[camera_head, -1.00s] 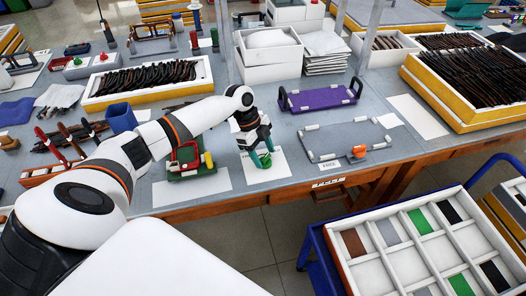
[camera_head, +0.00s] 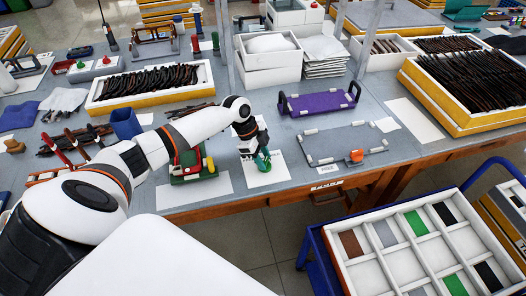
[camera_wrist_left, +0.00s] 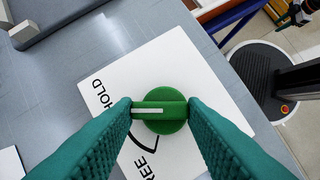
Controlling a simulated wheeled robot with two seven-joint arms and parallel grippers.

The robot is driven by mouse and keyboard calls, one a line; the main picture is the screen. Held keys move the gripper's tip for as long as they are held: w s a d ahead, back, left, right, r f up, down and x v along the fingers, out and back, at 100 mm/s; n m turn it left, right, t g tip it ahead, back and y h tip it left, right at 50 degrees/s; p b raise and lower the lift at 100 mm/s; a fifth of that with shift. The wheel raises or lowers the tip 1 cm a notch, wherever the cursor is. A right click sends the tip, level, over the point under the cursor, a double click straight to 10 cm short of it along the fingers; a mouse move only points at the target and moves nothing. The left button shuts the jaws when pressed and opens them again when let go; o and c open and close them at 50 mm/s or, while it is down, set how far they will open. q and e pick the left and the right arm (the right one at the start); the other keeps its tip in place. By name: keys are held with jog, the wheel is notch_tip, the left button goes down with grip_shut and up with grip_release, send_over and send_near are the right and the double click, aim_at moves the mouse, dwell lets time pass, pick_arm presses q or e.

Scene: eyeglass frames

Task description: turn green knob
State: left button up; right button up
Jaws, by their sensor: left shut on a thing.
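The green knob (camera_wrist_left: 160,122) is a round disc with a raised grip bar and a white pointer line, on a white card (camera_wrist_left: 185,62) printed with "HOLD" and "FREE". In the left wrist view the white line points left, towards the card's lettering. My left gripper (camera_wrist_left: 160,108) has teal fingers, one at each end of the grip bar, shut on it. In the head view my left gripper (camera_head: 262,160) reaches down to the card (camera_head: 275,175), and the knob is mostly hidden by the fingers. My right gripper is out of view.
A red and green fixture (camera_head: 192,165) stands just left of the card. A grey plate with white clips (camera_head: 345,142) lies to the right, a purple tray (camera_head: 318,100) behind. The table's front edge is close. A compartmented white tray (camera_head: 395,255) stands at lower right.

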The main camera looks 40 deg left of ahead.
pick_arm(q)
jog(key=n+t+y+p, duration=0.1)
jog(key=n+p, duration=0.3)
jog(key=n+t+y+p, duration=0.1)
jog(key=n+p, duration=0.3)
jog(key=p, duration=0.1)
jog(key=s+n+y+p, duration=0.1)
jog(key=n+p, duration=0.2)
jog(key=p, duration=0.1)
jog(key=shift+d+r+n+t+p, duration=0.25)
jog(key=shift+n+t+p, duration=0.05)
jog(key=shift+n+t, duration=0.1)
jog(key=shift+d+f+n+y+p, duration=0.1)
jog(key=shift+n+y+p, duration=0.5)
jog(key=shift+n+p, duration=0.55)
jog(key=shift+f+n+p, duration=0.1)
jog(key=shift+n+p, duration=0.2)
jog(key=shift+n, duration=0.25)
jog(key=o, duration=1)
jog(key=shift+s, duration=0.1)
jog(key=v, duration=1.2)
jog(key=shift+d+p, duration=0.2)
jog(key=shift+p, duration=0.15)
jog(key=shift+s+d+f, duration=0.1)
jog(key=shift+s+f, duration=0.05)
